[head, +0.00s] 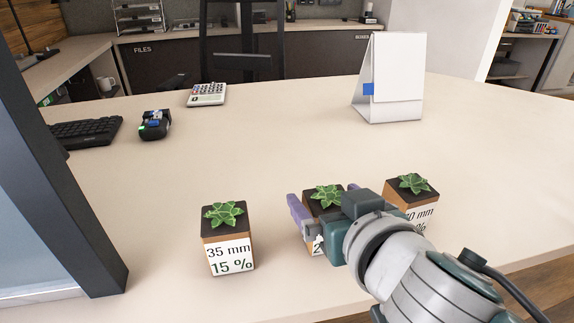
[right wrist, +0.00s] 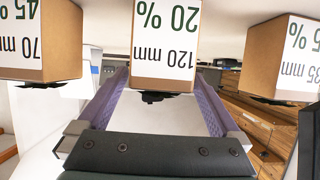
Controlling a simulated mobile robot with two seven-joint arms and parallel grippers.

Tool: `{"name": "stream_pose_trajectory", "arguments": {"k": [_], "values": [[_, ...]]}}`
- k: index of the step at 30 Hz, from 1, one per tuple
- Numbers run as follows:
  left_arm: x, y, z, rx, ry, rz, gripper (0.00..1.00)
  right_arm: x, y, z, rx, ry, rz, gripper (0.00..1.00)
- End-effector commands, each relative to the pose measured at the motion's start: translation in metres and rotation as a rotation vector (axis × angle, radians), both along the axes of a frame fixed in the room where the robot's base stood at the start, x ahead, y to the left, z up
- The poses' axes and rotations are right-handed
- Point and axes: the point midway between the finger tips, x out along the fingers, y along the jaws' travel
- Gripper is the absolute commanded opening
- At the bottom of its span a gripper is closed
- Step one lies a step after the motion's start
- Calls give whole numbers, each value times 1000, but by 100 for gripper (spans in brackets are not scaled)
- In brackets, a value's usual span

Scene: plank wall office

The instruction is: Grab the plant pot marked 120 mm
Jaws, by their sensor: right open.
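The plant pot marked 120 mm (right wrist: 165,45) is a brown cube with a white label reading 120 mm and 20 %. It appears upside down in the right wrist view. In the head view it is the middle pot (head: 313,243), with a green succulent on top, partly hidden by my right gripper (head: 322,194). The right gripper is open, its purple fingers on either side of this pot. In the right wrist view the gripper (right wrist: 163,82) has the pot centred between its fingers; I cannot tell whether they touch it. My left gripper is not in view.
A pot marked 35 mm, 15 % (head: 228,240) stands to the left. A pot marked 70 mm, 45 % (right wrist: 38,42) stands to the right, partly behind my arm in the head view. A white flip stand (head: 398,80), calculator (head: 207,95) and keyboard (head: 85,132) are farther back.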

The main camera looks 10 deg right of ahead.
Motion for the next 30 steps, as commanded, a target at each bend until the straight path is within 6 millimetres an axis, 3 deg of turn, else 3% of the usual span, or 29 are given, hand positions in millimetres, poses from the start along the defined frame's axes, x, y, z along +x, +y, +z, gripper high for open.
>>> {"name": "stream_pose_trajectory", "arguments": {"k": [4,30], "values": [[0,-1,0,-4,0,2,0,0,0,0,0,0,0,99],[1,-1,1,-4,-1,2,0,-1,0,0,0,0,0,1]]}}
